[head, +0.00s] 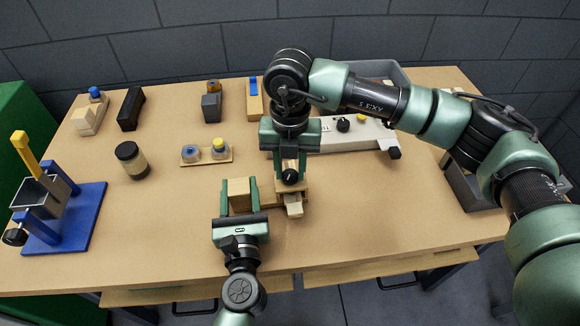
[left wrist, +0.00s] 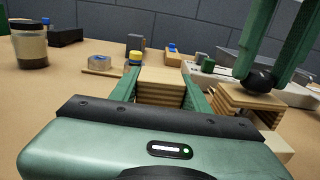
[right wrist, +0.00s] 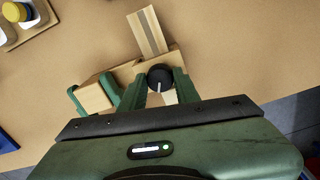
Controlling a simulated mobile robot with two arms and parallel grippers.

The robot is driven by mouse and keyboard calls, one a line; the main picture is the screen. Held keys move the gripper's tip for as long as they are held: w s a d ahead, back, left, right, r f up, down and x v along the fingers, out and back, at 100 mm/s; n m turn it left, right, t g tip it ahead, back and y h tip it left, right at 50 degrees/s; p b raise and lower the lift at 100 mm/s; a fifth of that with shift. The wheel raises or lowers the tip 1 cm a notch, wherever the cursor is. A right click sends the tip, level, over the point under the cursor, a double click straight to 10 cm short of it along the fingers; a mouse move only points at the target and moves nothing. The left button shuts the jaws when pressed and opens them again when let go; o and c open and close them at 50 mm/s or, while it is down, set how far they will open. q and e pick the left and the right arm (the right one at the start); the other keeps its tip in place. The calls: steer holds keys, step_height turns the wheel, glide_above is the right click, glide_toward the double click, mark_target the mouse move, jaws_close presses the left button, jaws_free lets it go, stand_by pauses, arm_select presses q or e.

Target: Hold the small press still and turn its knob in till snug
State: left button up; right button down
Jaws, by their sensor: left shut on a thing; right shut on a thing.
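The small press is a low wooden body with a black knob (head: 290,177) on top. Its layered wood (left wrist: 243,101) shows in the left wrist view, and a pale piece (head: 293,205) juts from its front. My left gripper (head: 239,187) is shut on the wooden block (left wrist: 162,86) at the press's left side, one finger on each side. My right gripper (right wrist: 160,88) comes down from above, its fingers on either side of the knob, shut on it. The knob bears a pale pointer line in the right wrist view. The fingers hide part of the press.
A blue stand (head: 75,222) with a yellow handle is at the left. A dark-lidded jar (head: 131,160) and a small tray with two little pots (head: 190,161) stand behind the left gripper. A white unit (head: 350,137) with knobs is at the back right.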

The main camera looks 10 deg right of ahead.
mark_target(291, 174)
steer(key=m, duration=0.5)
steer(key=shift+w+d+r+m, duration=0.1)
steer(key=shift+r+m, duration=0.05)
steer(key=shift+m, duration=0.15)
steer(key=m, duration=0.5)
steer(key=shift+m, duration=0.4)
steer(key=c, duration=1.2)
jaws_free()
steer(key=shift+o, duration=0.8)
step_height(291, 174, up, 12)
